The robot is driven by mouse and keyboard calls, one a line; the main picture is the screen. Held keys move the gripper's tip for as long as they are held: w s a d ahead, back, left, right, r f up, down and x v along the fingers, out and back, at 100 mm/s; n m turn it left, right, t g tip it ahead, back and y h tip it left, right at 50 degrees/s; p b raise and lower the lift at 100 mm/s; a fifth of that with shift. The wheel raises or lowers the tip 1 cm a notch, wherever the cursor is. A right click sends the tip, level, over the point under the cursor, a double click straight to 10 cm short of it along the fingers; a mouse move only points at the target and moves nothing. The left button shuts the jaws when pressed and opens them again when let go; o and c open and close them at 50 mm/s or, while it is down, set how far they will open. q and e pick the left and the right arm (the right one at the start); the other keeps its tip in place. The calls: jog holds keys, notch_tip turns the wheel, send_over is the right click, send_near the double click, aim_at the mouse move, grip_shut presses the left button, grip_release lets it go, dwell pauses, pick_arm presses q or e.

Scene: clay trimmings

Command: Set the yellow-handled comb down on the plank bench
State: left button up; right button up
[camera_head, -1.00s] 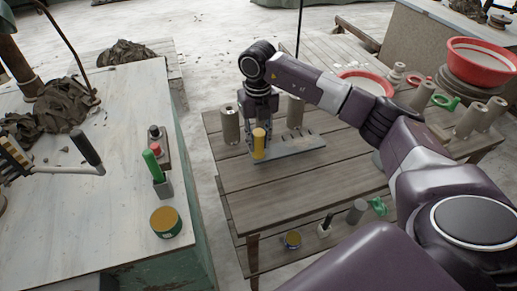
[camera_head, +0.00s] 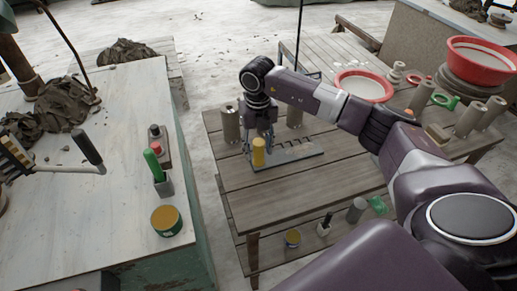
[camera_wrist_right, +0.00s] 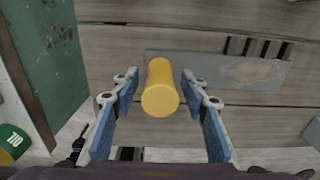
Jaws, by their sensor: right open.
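The comb is a flat grey toothed plate (camera_head: 300,152) with an upright yellow handle (camera_head: 259,152). It lies flat on the plank bench (camera_head: 285,200), near its far left part. In the right wrist view the yellow handle (camera_wrist_right: 160,95) stands between the blue pads, with a gap on each side, and the grey plate (camera_wrist_right: 240,72) rests along the planks. My right gripper (camera_head: 259,148) is open around the handle, pointing down, and does not appear to touch it. My left gripper is not in view.
Grey cylinders (camera_head: 230,123) stand close behind the comb. A red basin (camera_head: 364,86) and more cylinders (camera_head: 470,118) are further right. The front planks are clear. A white-topped table (camera_head: 95,215) with a green jar (camera_head: 166,220) stands left.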

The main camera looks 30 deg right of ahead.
notch_tip(320, 180, up, 12)
jog(key=shift+f+b, duration=0.1)
jog(key=shift+b, duration=0.75)
